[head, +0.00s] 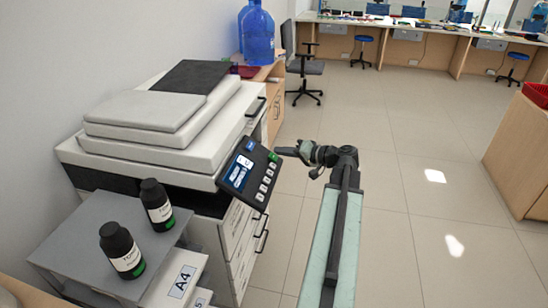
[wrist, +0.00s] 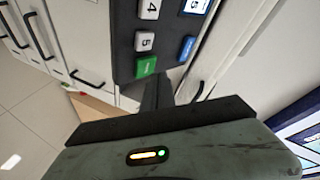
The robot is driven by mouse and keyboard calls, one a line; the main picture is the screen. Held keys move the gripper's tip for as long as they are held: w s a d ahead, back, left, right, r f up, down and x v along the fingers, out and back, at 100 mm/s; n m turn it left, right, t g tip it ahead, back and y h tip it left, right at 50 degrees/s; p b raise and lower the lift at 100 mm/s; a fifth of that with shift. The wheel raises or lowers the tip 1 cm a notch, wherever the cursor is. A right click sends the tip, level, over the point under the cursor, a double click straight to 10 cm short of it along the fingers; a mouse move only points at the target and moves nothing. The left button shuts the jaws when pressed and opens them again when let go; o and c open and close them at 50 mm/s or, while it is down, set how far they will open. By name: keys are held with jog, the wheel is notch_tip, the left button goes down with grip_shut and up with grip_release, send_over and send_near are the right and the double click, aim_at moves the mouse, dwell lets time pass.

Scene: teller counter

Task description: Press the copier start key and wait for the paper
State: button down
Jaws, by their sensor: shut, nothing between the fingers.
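The copier (head: 165,140) stands against the left wall, a pale box with a closed lid. Its dark, tilted control panel (head: 235,198) carries a lit screen, grey number keys, a green key (head: 273,157) and a blue key (head: 250,145). My gripper (head: 281,151) is shut and empty at the panel's right side, its tip close to the green key. In the wrist view the green key (wrist: 147,66) and blue key (wrist: 187,48) lie just beyond my shut fingers (wrist: 158,85). I cannot tell whether the tip touches the panel. No printed sheet is visible.
Blue water bottles (head: 258,38) and an office chair (head: 304,65) are behind. The tiled floor (head: 400,190) to the right is clear.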

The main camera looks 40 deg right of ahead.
jog(key=shift+f, duration=0.1)
dwell(0.4)
jog(key=shift+w+a+f+b, duration=0.15)
jog(key=shift+w+f+b, duration=0.05)
jog(key=shift+f+b, duration=0.15)
jog(key=shift+w+a+f+b, duration=0.15)
jog(key=shift+w+f+b, duration=0.05)
jog(key=shift+f+b, duration=0.15)
dwell(0.6)
jog(key=shift+r, duration=0.2)
jog(key=shift+s+d+r+p, duration=0.3)
jog(key=shift+s+r+p, duration=0.15)
jog(key=shift+r+p, duration=0.2)
jog(key=r+p, duration=0.1)
jog(key=s+d+r+p, duration=0.1)
jog(key=p, duration=0.1)
jog(key=s+r+p, duration=0.1)
jog(key=r, duration=0.1)
jog(key=shift+d, duration=0.2)
